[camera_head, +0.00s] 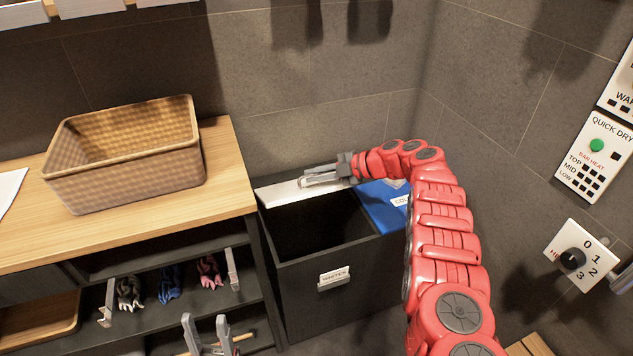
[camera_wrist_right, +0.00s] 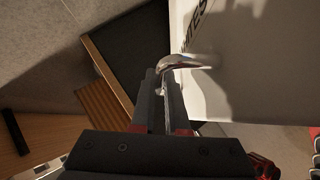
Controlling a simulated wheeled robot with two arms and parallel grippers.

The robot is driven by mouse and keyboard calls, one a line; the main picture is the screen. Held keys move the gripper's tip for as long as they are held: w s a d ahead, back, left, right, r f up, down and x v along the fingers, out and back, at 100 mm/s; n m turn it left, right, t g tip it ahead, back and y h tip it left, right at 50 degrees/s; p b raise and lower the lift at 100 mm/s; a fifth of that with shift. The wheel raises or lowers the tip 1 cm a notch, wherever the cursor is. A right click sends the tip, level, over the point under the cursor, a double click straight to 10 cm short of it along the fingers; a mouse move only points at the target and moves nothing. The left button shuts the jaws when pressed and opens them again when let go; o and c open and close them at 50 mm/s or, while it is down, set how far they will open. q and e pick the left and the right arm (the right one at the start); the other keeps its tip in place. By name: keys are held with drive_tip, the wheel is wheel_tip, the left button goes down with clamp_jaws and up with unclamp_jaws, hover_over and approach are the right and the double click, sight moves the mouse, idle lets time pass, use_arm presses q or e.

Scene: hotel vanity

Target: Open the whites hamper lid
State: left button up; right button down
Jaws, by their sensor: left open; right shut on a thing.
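The white whites lid (camera_head: 280,193) is raised at the back of that compartment. My right gripper (camera_head: 322,180) is at the lid, shut on its metal handle. The right wrist view shows the handle (camera_wrist_right: 190,61) at the fingertips and part of the lettering on the white lid (camera_wrist_right: 255,65). My left gripper (camera_head: 205,335) is open and empty at the bottom, in front of the shelves.
The blue lid (camera_head: 378,205) right of the opening is down, partly hidden by my right arm. A wicker basket (camera_head: 130,165) stands on the wooden counter (camera_head: 225,190). Shelves below hold coloured cloths (camera_head: 168,285). Tiled walls close off the back and right, with control panels (camera_head: 595,155).

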drive_tip(key=shift+w+r, duration=0.15)
idle(0.4)
drive_tip(key=c, duration=0.9)
unclamp_jaws()
drive_tip(key=shift+d+r, duration=0.15)
drive_tip(key=shift+r, duration=0.05)
drive_tip(key=p+v, duration=0.2)
drive_tip(key=v, duration=0.2)
drive_tip(key=shift+d+r, duration=0.1)
drive_tip(key=v, duration=1.2)
drive_tip(key=shift+d+p, duration=0.3)
drive_tip(key=shift+p, duration=0.1)
